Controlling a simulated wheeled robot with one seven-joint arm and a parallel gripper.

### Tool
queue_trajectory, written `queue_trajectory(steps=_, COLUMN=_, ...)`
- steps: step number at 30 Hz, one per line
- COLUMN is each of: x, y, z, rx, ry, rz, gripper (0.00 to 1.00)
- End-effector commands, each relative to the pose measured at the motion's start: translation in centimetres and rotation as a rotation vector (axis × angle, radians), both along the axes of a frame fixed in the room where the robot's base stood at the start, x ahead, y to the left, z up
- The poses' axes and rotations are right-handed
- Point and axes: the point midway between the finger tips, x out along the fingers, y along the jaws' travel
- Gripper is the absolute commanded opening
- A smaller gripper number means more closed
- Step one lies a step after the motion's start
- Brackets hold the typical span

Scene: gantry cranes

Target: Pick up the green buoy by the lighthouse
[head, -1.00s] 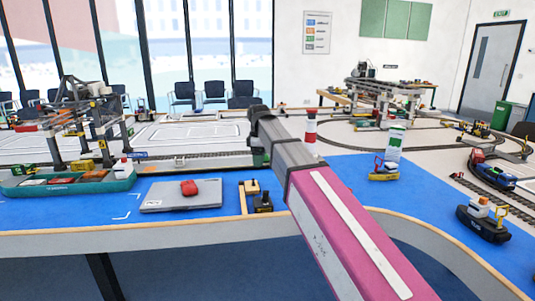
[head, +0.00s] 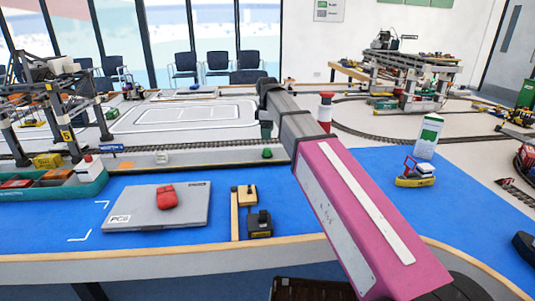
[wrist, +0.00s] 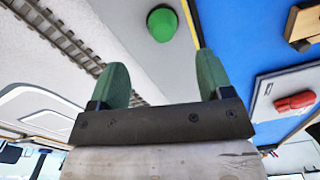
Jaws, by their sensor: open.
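The green buoy (head: 267,153) is a small rounded green piece on the pale quay by the edge of the blue water in the head view. It also shows in the wrist view (wrist: 162,24), beside a yellow edge line. The red and white lighthouse (head: 325,108) stands to its right, partly hidden behind my arm. My gripper (wrist: 160,78) is open with two green fingers and nothing between them. The buoy lies beyond the fingertips, apart from them. In the head view my gripper (head: 266,129) hangs just above and behind the buoy, mostly hidden by the wrist.
Train track (head: 200,146) runs behind the buoy. A yellow boat (head: 415,180) is at the right.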

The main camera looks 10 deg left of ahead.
Motion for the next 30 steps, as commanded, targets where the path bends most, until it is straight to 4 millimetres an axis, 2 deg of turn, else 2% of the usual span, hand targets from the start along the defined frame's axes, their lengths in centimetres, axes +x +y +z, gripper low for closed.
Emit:
queue_trajectory(steps=6, x=-0.1, y=0.0, z=-3.1, rx=0.000, ry=0.001, rz=0.000, gripper=0.73)
queue_trajectory(steps=14, x=-0.1, y=-0.1, z=-4.7, rx=0.000, ry=0.000, rz=0.000, gripper=0.73)
queue_trajectory(steps=24, x=-0.3, y=-0.3, z=-8.7, rx=0.000, ry=0.000, rz=0.000, gripper=0.73)
queue_trajectory(steps=30, x=-0.3, y=-0.3, z=-9.1, rx=0.000, ry=-0.001, rz=0.000, gripper=0.73)
